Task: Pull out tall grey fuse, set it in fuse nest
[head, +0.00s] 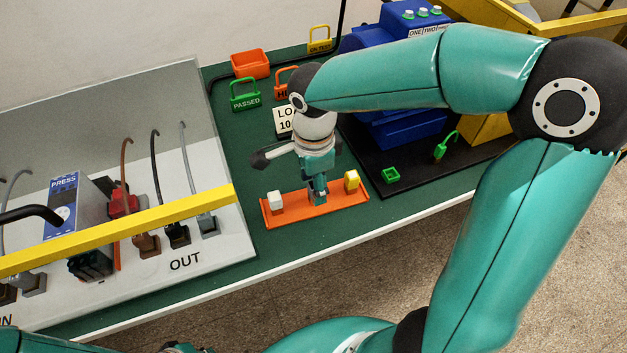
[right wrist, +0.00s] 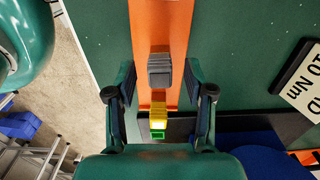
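The grey fuse (right wrist: 160,68) stands in the orange fuse nest (right wrist: 160,20), between my right fingers in the right wrist view. My right gripper (right wrist: 160,85) is open, with a gap on both sides of the fuse. In the head view the right gripper (head: 318,196) points down at the middle of the nest (head: 300,213), and its fingers mostly hide the fuse. A white block (head: 275,201) stands at the nest's left end and a yellow block (head: 352,180) at its right. The yellow block also shows in the right wrist view (right wrist: 158,117). My left gripper is not in view.
The grey starter panel (head: 215,175) with cables and a yellow bar (head: 130,225) is at left. Green PASSED tag (head: 245,97), orange bin (head: 251,64) and blue machine (head: 405,130) stand behind. The green tabletop (head: 290,243) before the nest is bare.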

